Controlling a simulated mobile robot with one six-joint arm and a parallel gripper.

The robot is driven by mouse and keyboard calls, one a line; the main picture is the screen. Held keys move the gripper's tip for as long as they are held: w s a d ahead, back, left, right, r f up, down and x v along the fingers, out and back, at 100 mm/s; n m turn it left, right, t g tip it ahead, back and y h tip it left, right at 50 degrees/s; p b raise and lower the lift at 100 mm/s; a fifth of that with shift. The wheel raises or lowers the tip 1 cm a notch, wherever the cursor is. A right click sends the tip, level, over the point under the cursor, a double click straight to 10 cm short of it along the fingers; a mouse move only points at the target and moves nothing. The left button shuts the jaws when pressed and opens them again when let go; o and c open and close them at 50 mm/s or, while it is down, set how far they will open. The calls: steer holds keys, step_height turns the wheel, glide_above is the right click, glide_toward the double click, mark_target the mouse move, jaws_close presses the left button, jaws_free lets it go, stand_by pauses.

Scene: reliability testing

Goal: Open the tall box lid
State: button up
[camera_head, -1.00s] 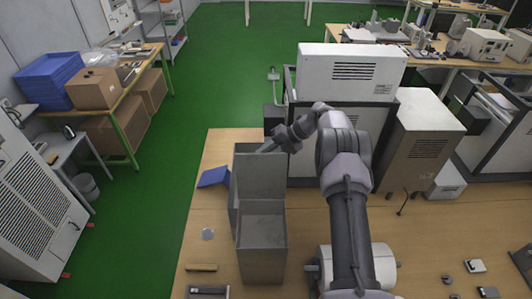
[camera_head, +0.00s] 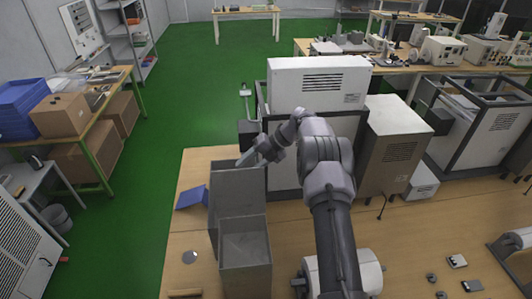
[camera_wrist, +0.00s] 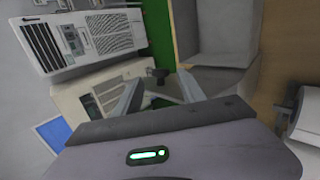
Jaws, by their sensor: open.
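The tall grey box (camera_head: 246,277) stands on the wooden table, left of my arm. Its top is open, and its grey lid (camera_head: 240,195) stands upright at the back of the opening. My gripper (camera_head: 244,160) is at the top edge of the lid in the head view; whether it touches the lid cannot be told. In the wrist view my gripper (camera_wrist: 160,92) has its two fingers spread apart with nothing between them. Grey box panels (camera_wrist: 215,70) show beyond the fingers at the upper right.
A blue object (camera_head: 192,197) and a small round disc (camera_head: 190,257) lie left of the box. A white machine (camera_head: 318,86) stands behind, and a brown-sided cabinet (camera_head: 392,150) is to the right.

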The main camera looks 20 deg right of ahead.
steer(key=v, duration=1.4)
steer(key=shift+b, duration=0.45)
